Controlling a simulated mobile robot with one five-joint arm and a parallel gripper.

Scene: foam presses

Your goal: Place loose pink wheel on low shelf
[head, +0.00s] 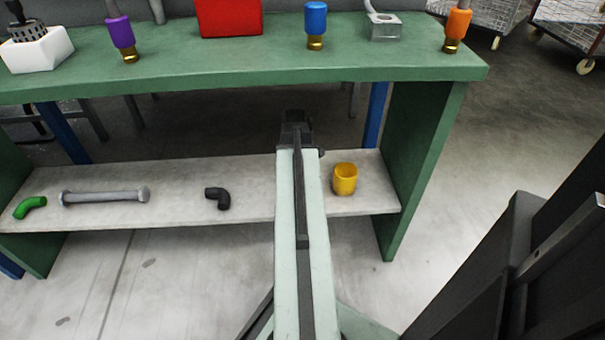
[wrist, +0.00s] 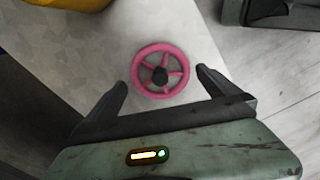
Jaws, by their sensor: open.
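The pink wheel (wrist: 160,69), a spoked ring with a dark hub, lies flat on the pale grey low shelf (wrist: 75,60), near the shelf's edge, in the wrist view. My gripper (wrist: 161,80) is open, with one finger on each side of the wheel's near part. I cannot tell whether the fingers touch it. In the head view my arm reaches out over the low shelf (head: 170,212), and my gripper (head: 297,122) shows dark at its end. The wheel does not show in the head view.
On the low shelf, a yellow cup (head: 345,179) stands right of my arm; a black elbow (head: 218,197), a grey bar (head: 105,196) and a green elbow (head: 30,207) lie left. The green tabletop (head: 200,62) overhangs the shelf. A green side panel (head: 422,160) closes its right end.

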